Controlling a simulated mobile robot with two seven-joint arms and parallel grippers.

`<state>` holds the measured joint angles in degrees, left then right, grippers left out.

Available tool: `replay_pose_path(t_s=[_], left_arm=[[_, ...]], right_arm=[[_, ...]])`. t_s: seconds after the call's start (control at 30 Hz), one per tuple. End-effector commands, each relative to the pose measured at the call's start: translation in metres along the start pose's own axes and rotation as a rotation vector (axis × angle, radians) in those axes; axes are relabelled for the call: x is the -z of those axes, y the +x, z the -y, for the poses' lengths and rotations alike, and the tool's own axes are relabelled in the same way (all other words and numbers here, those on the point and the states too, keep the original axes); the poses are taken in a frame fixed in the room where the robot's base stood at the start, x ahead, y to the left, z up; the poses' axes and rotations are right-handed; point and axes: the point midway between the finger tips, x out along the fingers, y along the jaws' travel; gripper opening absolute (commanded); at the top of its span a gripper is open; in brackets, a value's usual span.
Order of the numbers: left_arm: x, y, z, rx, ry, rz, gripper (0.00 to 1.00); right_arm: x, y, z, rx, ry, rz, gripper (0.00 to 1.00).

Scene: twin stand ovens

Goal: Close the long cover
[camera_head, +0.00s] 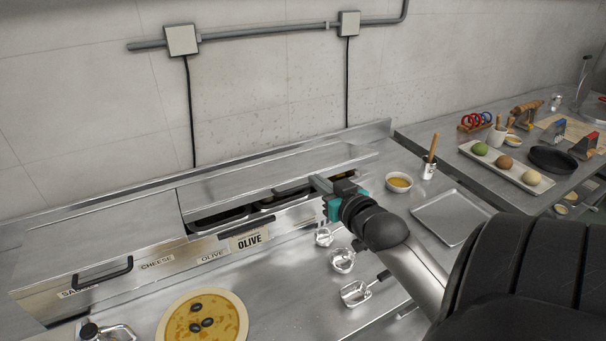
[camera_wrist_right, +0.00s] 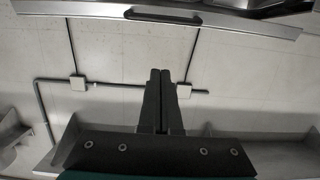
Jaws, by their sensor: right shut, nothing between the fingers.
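The long cover (camera_head: 270,178) is a flat steel lid on the back of the prep counter. It is raised at the front, and dark bins (camera_head: 222,218) show in the gap under it. Its dark handle (camera_head: 292,187) is on the front edge, and a handle on a steel edge also shows at the top of the right wrist view (camera_wrist_right: 162,16). My right gripper (camera_head: 319,184) is at the right part of the cover's front edge, close to the handle. Its fingers (camera_wrist_right: 160,72) are together and empty; contact with the cover cannot be told. My left gripper is out of view.
A second cover (camera_head: 100,235) with a black handle lies down at the left. A pizza (camera_head: 203,318), steel utensils (camera_head: 355,293), a sauce bowl (camera_head: 399,182) and a tray (camera_head: 450,217) are on the counter. A side table (camera_head: 470,150) with food and tools stands at the right.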

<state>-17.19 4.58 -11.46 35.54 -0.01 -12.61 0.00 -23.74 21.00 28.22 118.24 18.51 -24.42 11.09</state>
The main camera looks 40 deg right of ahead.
Motion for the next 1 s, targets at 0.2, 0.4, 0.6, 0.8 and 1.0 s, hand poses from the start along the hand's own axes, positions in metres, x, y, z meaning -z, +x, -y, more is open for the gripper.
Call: replay_pose_path(t_s=[0.2, 0.4, 0.6, 0.8, 1.0], left_arm=[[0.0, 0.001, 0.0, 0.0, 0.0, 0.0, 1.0], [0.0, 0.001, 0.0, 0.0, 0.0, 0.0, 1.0], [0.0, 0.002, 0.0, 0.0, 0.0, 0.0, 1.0], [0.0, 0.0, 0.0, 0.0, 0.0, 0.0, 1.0], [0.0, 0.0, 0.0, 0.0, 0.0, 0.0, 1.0]], right_arm=[[0.0, 0.027, 0.0, -0.001, -0.001, -0.003, 0.0], [0.0, 0.059, 0.0, -0.001, -0.001, -0.003, 0.0], [0.0, 0.089, 0.0, -0.001, 0.0, -0.003, 0.0], [-0.022, 0.089, 0.0, -0.001, -0.001, 0.004, 0.0], [-0.036, 0.084, 0.0, 0.0, -0.001, -0.001, 0.0]])
